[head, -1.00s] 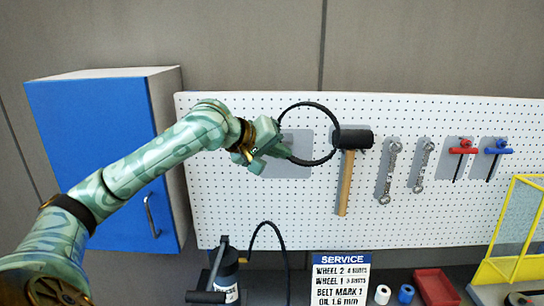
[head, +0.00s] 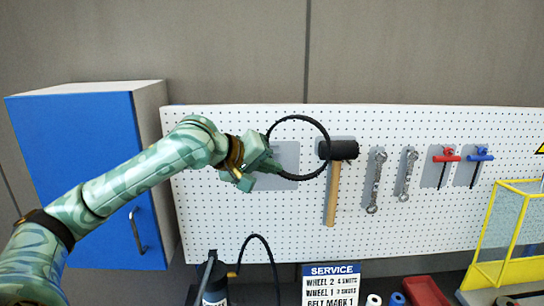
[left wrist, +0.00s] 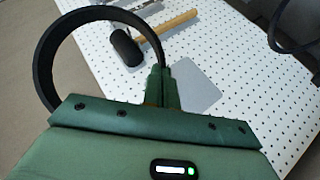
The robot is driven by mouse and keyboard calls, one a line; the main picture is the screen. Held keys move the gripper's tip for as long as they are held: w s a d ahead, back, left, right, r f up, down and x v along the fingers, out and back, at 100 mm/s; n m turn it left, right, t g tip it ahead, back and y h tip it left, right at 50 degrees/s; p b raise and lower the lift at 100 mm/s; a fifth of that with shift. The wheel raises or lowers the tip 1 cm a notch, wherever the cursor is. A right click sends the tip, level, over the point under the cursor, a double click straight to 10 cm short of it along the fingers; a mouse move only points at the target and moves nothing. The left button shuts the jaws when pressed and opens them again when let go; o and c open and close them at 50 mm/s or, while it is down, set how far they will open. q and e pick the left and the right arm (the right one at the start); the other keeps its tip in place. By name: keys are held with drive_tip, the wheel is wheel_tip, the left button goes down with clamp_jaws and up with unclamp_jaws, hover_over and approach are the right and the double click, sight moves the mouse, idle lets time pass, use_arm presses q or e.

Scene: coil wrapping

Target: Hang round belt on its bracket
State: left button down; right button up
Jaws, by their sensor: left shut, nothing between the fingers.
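The round belt (head: 328,141) is a thin black ring in front of the pegboard, upright, just right of my left gripper (head: 272,164). My left gripper is shut with nothing between its fingers, and its tips are close to the belt's lower left side. In the left wrist view the belt (left wrist: 75,38) arcs from beside the gripper's body over to the shut fingertips (left wrist: 161,72). Part of the ring is hidden by the gripper. A grey plate (head: 288,155) lies behind the belt. I cannot make out a bracket or whether one bears the belt. My right gripper is not in view.
A hammer (head: 333,190) hangs close to the belt's right, then two wrenches (head: 376,180) and red and blue T-handled tools (head: 445,158). A blue cabinet (head: 75,160) stands left. A service sign (head: 332,285) and a yellow frame (head: 480,245) are below.

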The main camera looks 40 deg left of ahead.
use_arm(q)
wheel_tip(320, 180, down, 15)
drive_tip(key=s+a+n+t+p, duration=0.1)
drive_tip(key=s+a+n+p, duration=0.1)
drive_tip(key=n, duration=0.1)
drive_tip(key=shift+n+t, duration=0.5)
drive_tip(key=shift+n, duration=0.4)
drive_tip(key=shift+w+a+r+b, duration=0.3)
drive_tip(key=shift+w+a+b, duration=0.5)
drive_tip(key=shift+w+a, duration=0.65)
drive_tip(key=shift+w+a+r+b, duration=0.25)
drive_tip(key=shift+w+a+b, duration=0.75)
drive_tip(key=shift+w, duration=0.75)
drive_tip(key=shift+w+a+r+b, duration=0.3)
drive_tip(key=shift+w+a+b, duration=0.35)
drive_tip(key=shift+w+a, duration=0.9)
drive_tip(key=shift+d+f, duration=0.1)
drive_tip(key=c, duration=2.1)
unclamp_jaws()
drive_tip(key=shift+c, duration=0.2)
